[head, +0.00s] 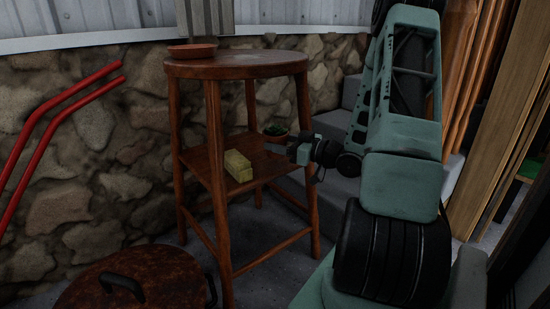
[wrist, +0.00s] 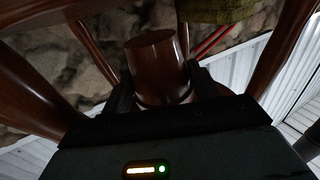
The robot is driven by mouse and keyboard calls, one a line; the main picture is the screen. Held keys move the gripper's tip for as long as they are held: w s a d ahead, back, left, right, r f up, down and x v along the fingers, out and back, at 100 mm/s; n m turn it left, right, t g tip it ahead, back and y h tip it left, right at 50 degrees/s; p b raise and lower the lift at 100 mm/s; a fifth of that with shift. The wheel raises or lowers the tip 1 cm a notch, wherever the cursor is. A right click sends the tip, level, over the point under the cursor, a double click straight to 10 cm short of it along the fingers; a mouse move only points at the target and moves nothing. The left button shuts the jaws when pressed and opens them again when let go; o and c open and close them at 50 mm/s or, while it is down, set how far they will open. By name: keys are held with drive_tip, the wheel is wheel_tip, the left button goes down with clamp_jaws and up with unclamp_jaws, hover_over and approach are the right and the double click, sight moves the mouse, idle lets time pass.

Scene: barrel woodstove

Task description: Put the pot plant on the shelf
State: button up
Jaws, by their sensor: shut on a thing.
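The pot plant (head: 276,130), a small green plant in a pot, is at the right side of the wooden stand's lower shelf (head: 205,162). Its glossy brown pot (wrist: 155,62) fills the middle of the wrist view, between the two fingers. My gripper (head: 292,150) reaches in from the right, between the stand's legs, and is shut on the pot. The wrist view is turned over, with the pot's base towards the top.
A yellow block (head: 238,166) lies on the lower shelf, left of the plant. A shallow red dish (head: 192,50) sits on the stand's round top (head: 240,66). A rusty barrel (head: 135,280) is at lower left, and red rails (head: 60,125) lean by the stone wall.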

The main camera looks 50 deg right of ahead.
drive_tip(key=shift+w+a, duration=0.1)
drive_tip(key=shift+w, duration=0.55)
drive_tip(key=f+b, duration=0.3)
drive_tip(key=shift+w+f+b, duration=0.25)
drive_tip(key=shift+f+b, duration=0.05)
drive_tip(key=shift+b, duration=0.1)
drive_tip(key=shift+r, duration=0.15)
drive_tip(key=o, duration=1.2)
drive_tip(key=shift+f, duration=0.2)
drive_tip(key=shift+c, duration=0.2)
